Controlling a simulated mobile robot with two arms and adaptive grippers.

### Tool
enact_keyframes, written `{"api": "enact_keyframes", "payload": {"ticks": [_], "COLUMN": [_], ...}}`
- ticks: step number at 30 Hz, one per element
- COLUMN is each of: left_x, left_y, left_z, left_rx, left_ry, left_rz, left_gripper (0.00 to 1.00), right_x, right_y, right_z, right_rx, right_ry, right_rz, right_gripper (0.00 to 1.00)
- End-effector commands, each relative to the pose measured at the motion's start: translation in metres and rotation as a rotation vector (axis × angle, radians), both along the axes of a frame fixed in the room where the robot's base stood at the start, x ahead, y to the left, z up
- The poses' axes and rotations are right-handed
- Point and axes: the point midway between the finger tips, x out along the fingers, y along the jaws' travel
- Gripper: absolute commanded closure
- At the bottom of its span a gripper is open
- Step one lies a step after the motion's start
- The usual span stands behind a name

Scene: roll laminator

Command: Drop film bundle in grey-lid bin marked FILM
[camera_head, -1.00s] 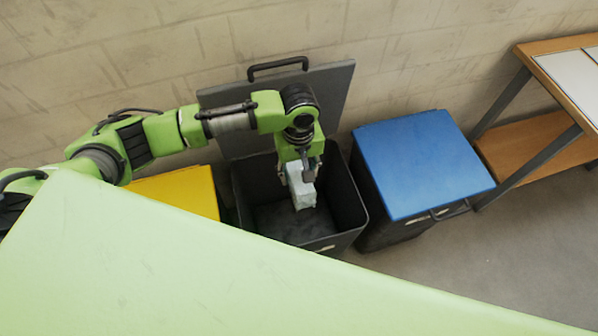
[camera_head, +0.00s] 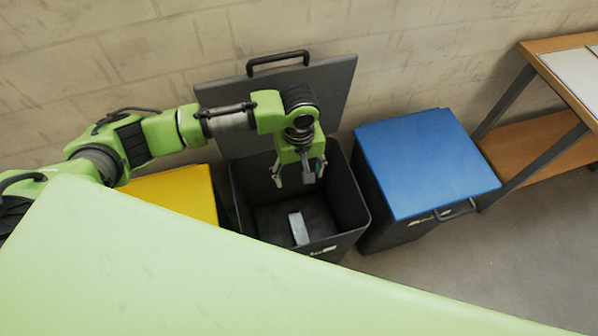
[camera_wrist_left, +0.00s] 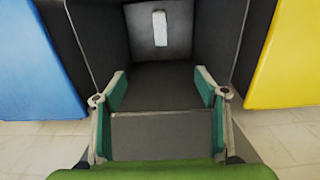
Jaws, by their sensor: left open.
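The grey-lid bin (camera_head: 345,205) stands in the middle with its grey lid (camera_head: 335,95) swung up against the wall. The pale film bundle (camera_head: 298,228) lies inside on the bin's floor, apart from my gripper. It also shows in the left wrist view (camera_wrist_left: 160,28), small and far below. My left gripper (camera_head: 300,180) is over the bin opening, pointing down, open and empty. In the left wrist view its two green-padded fingers (camera_wrist_left: 161,92) are spread wide. A white label on the bin's front is partly cut off and cannot be read. My right gripper is not in view.
A blue-lid bin (camera_head: 425,160) stands closed to the right, and a yellow-lid bin (camera_head: 180,193) closed to the left, partly behind my arm. A wooden table (camera_head: 545,145) stands at far right. The block wall is close behind.

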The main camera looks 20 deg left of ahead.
Motion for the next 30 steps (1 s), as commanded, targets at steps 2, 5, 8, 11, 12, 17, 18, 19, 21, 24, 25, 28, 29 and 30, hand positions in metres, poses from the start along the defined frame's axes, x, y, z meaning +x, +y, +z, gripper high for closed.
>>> {"api": "enact_keyframes", "payload": {"ticks": [2,5,8,11,12,17,18,19,21,24,25,28,29,30], "left_x": [0.001,0.001,0.002,0.002,0.002,0.001,0.001,0.001,0.001,0.0,0.0,0.0,0.0,0.0], "left_y": [0.0,-0.001,-0.001,-0.001,-0.001,-0.001,0.0,0.0,0.0,0.0,0.0,0.0,0.0,0.0], "left_z": [0.007,0.022,0.044,0.066,0.074,0.102,0.106,0.109,0.115,0.119,0.119,0.119,0.119,0.119], "left_rx": [-0.002,-0.004,-0.002,-0.003,-0.002,-0.002,-0.002,-0.002,-0.001,0.0,0.0,-0.001,0.0,-0.001], "left_ry": [-0.003,-0.004,-0.005,-0.007,-0.005,-0.004,-0.003,-0.003,-0.002,-0.001,-0.001,-0.001,-0.001,-0.001], "left_rz": [0.0,-0.001,-0.002,-0.001,-0.001,-0.001,0.0,0.0,0.0,0.0,0.0,0.0,0.0,0.0], "left_gripper": [0.34,0.34,0.34,0.34,0.34,0.34,0.34,0.34,0.34,0.34,0.34,0.34,0.34,0.34], "right_x": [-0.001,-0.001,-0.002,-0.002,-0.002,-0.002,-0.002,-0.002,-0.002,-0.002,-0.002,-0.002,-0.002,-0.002], "right_y": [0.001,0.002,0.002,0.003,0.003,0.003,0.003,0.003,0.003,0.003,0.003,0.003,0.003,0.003], "right_z": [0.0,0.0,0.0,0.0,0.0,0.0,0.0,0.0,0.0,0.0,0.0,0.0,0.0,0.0], "right_rx": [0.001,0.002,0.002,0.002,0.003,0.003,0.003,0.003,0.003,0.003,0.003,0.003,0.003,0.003], "right_ry": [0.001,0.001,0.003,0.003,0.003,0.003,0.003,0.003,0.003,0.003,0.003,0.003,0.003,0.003], "right_rz": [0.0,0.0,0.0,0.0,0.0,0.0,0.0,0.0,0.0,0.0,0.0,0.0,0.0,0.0], "right_gripper": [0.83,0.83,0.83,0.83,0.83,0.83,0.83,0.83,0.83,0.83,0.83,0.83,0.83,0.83]}}
